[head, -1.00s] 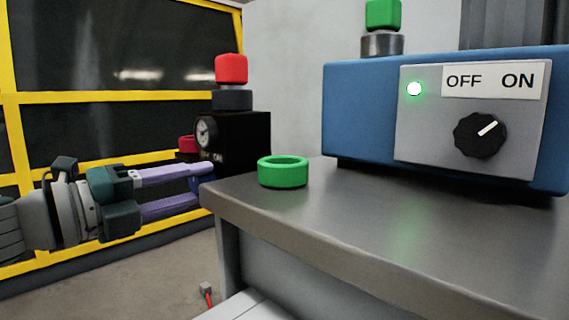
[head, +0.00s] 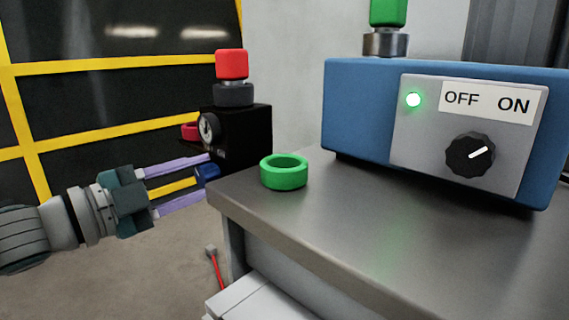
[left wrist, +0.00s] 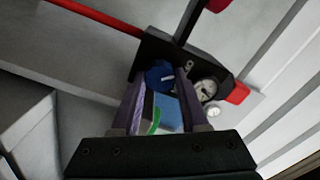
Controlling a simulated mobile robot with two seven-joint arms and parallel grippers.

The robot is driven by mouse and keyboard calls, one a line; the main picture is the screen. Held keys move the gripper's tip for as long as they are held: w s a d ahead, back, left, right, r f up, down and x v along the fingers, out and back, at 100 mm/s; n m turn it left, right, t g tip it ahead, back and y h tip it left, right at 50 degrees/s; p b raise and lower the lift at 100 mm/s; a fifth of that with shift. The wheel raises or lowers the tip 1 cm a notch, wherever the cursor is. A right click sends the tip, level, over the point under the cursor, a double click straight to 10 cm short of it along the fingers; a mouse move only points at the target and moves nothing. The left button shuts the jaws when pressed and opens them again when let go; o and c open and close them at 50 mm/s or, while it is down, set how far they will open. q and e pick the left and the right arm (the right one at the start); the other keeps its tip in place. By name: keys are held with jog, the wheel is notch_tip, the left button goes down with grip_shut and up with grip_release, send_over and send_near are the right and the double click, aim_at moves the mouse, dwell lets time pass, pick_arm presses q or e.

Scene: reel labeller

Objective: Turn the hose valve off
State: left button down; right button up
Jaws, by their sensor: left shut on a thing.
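The hose valve appears to be a small blue knob (head: 208,171) on the front of the black box (head: 243,135), low beside the bench corner. In the left wrist view the blue knob (left wrist: 157,75) shows a short white mark, between the two purple fingertips. My left gripper (head: 205,177) comes in from the left with its fingers on either side of the knob, shut on it. The head view shows lettering under the box's gauge, too small to read fully. The mark's OFF or ON setting cannot be told. My right gripper is not in view.
A grey metal bench (head: 330,220) stands close right of the gripper, with a green ring (head: 284,174) near its corner. A blue labeller (head: 355,110) with an OFF/ON dial (head: 470,154) and lit green lamp stands behind. A yellow-framed dark fence (head: 100,130) is at left.

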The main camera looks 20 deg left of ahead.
pick_arm(q)
jog(key=shift+n, duration=0.6)
jog(key=shift+c, duration=2.1)
grip_release()
jog(key=p+v, duration=0.2)
jog(key=v, duration=0.8)
jog(key=shift+p, duration=0.3)
